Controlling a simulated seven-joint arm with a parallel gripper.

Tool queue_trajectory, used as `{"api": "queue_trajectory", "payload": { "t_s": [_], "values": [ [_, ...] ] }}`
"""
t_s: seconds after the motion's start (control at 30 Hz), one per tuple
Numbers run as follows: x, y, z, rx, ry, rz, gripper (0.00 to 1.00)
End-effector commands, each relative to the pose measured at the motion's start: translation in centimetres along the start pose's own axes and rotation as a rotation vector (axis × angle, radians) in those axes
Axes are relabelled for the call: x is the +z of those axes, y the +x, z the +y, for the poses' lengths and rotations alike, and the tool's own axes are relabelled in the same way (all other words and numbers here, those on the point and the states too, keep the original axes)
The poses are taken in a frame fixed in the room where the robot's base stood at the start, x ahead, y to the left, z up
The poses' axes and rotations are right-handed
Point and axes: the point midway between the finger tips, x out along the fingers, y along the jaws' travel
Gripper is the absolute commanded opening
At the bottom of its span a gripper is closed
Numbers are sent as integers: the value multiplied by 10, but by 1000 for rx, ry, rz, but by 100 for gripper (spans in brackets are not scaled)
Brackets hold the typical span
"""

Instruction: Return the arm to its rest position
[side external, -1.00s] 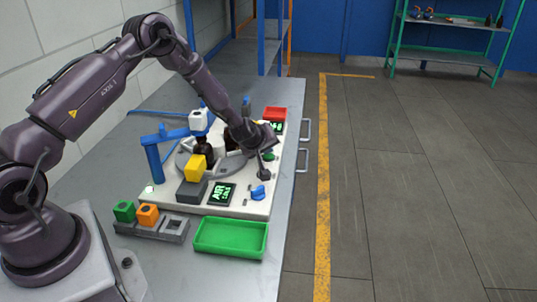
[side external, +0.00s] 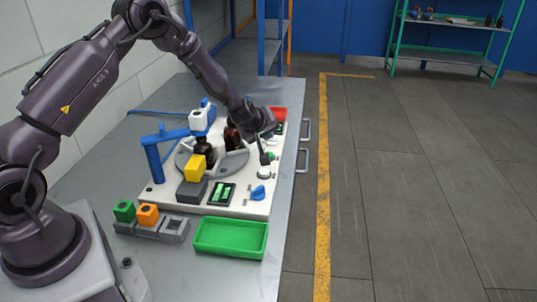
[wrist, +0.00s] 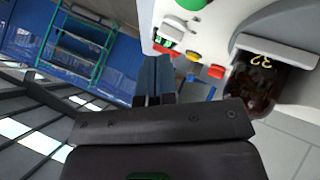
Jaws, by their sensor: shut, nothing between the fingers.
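My gripper (side external: 265,158) is shut and empty. In the side view it hangs just above a round light-coloured knob or button (side external: 264,173) near the right edge of the white station board (side external: 240,206). Amber bottles (side external: 204,150) stand on the grey round turntable (side external: 230,165) to its left. In the wrist view the closed fingers (wrist: 153,98) point toward the panel, and a dark amber bottle (wrist: 258,88) marked 32 shows at the right.
A blue arm with a white head (side external: 202,118) rises over the turntable. A yellow block (side external: 195,168), a small display (side external: 221,194), a green tray (side external: 231,238) and a grey holder with coloured cubes (side external: 148,216) stand in front. A red tray (side external: 278,114) lies behind.

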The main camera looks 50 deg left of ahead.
Motion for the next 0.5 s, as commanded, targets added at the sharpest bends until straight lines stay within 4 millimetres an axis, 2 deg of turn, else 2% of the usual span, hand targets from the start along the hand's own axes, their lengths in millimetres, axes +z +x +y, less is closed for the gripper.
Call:
{"api": "queue_trajectory", "payload": {
  "t_s": [0.2,0.5],
  "values": [
    [-8,-12,9,2,0,0,0],
    [-9,-12,9,1,0,0,0]
  ]
}}
